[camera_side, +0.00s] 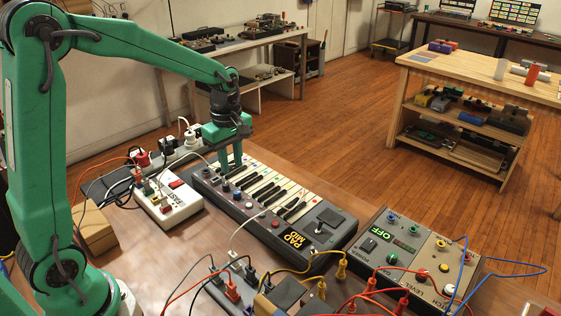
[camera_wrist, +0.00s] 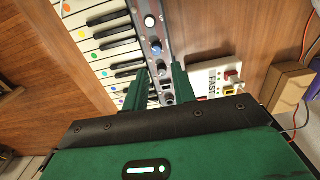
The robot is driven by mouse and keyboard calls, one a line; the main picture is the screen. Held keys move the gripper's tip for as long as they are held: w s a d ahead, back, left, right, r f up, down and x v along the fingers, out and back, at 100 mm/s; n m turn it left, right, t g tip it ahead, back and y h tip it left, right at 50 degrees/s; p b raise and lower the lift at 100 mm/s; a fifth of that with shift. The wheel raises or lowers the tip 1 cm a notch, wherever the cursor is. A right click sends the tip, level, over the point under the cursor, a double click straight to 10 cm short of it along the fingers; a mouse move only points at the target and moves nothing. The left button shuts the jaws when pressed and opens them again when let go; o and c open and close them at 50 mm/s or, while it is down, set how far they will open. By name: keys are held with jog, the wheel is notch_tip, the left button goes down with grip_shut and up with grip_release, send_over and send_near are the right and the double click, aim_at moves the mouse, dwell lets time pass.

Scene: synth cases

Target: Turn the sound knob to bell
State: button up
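The dark keyboard (camera_side: 328,240) lies on the wooden table, with a row of small round knobs (camera_side: 237,195) along its near side. My gripper (camera_side: 231,168) points down at the keyboard's left end, close to the knobs. In the wrist view my gripper (camera_wrist: 159,70) is open, its two green fingers apart with part of the knob strip (camera_wrist: 162,72) showing between them. I cannot tell whether the fingers touch a knob. The knob names and a bell mark are too small to read, so I cannot tell which is the sound knob.
A white device marked "FAST" (camera_side: 174,206) with plugs stands left of the keyboard. A grey control box (camera_side: 410,257) with an "OFF" display stands at right. Plugs and loose red, yellow and white cables crowd the front. A cardboard box (camera_side: 95,230) is at left.

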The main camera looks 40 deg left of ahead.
aim_at(236, 191)
jog(key=shift+w+a+f+n, duration=0.25)
jog(key=shift+w+f+n, duration=0.4)
jog(key=shift+f, duration=0.25)
jog(key=shift+s+f, duration=0.2)
jog(key=shift+f, duration=3.7)
jog(key=shift+c, duration=0.2)
grip_shut()
